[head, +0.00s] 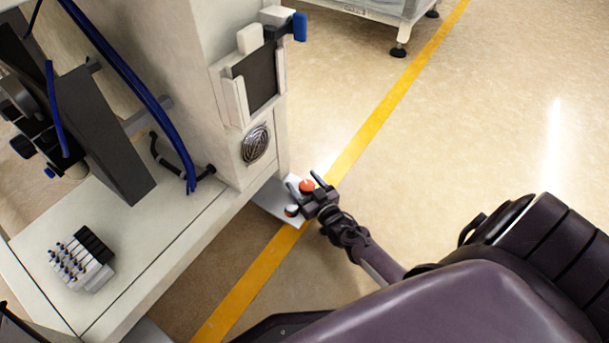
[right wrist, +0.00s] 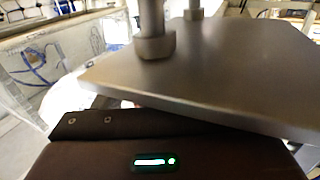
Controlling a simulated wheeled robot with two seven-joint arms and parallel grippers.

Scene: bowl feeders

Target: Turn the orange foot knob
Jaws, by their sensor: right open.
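The orange foot knob (head: 306,186) sits low by the foot of the tall beige machine column, over a small pale plate (head: 268,203). My right gripper (head: 303,181) is open, with one finger on each side of the knob. Whether the fingers touch it, I cannot tell. In the right wrist view a grey metal plate (right wrist: 215,75) and a post with a round end (right wrist: 155,45) lie close ahead. The orange knob does not show there. My left gripper is not in view.
The machine's beige table (head: 140,250) carries a valve block (head: 82,260). A yellow floor line (head: 385,105) runs past the foot. Open floor lies to the right.

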